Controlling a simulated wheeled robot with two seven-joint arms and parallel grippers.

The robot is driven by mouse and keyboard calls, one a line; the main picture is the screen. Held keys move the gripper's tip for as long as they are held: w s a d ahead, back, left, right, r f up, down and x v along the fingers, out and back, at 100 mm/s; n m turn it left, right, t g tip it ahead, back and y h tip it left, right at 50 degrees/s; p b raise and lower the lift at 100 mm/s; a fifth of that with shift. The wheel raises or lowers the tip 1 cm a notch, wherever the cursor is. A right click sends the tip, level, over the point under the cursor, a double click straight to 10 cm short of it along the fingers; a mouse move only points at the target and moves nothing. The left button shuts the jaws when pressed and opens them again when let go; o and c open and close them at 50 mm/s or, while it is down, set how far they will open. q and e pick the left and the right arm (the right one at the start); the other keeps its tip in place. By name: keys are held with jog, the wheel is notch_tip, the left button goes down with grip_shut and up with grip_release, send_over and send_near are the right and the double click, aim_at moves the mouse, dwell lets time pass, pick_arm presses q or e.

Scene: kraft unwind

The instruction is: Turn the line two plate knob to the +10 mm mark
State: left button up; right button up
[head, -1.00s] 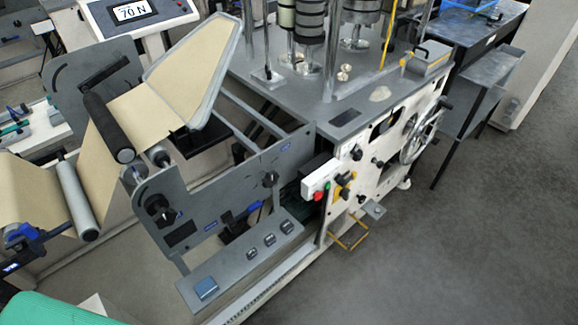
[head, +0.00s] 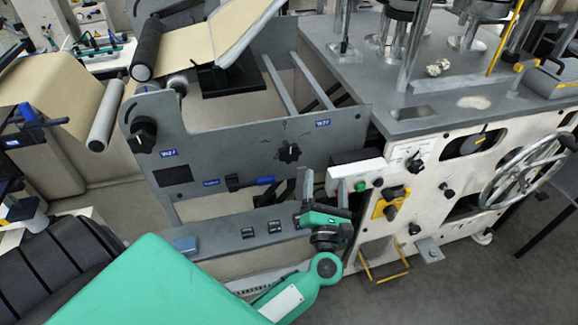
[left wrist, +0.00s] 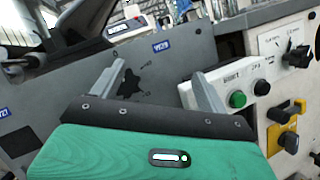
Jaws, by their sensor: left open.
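A black star-shaped knob (head: 289,152) sits on the grey side plate (head: 240,160), near a small blue label. It also shows in the left wrist view (left wrist: 130,84), close to the left finger. A second black knob (head: 143,134) is at the plate's left end. My right gripper is not in view.
A white button box (head: 356,172) juts out just right of my left gripper. A white machine panel (head: 440,190) with knobs and a handwheel (head: 525,170) stands further right. A grey shelf (head: 215,238) runs below the plate. Brown web (head: 60,95) and rollers are at left.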

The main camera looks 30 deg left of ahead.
aim_at(290, 154)
pick_arm(q)
jog(key=s+a+n+g+y+b, duration=0.1)
jog(key=s+a+n+g+y, duration=0.25)
jog(key=n+g, duration=0.65)
jog(key=w+a+t, duration=0.1)
jog(key=w+a, duration=0.2)
jog(key=w+a+n+t+p, duration=0.1)
jog(key=w+a, duration=0.2)
jog(key=a, duration=0.1)
jog(key=w+a+n, duration=0.1)
jog(key=w+a, duration=0.2)
jog(key=a, duration=0.1)
jog(key=shift+f+t+h+p, duration=0.25)
jog(key=shift+t+p, duration=0.15)
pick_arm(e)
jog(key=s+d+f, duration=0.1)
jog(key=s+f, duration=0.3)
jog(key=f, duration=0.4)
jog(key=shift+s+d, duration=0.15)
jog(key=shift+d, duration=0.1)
pick_arm(q)
jog(key=shift+c, duration=0.3)
jog(key=c, duration=0.9)
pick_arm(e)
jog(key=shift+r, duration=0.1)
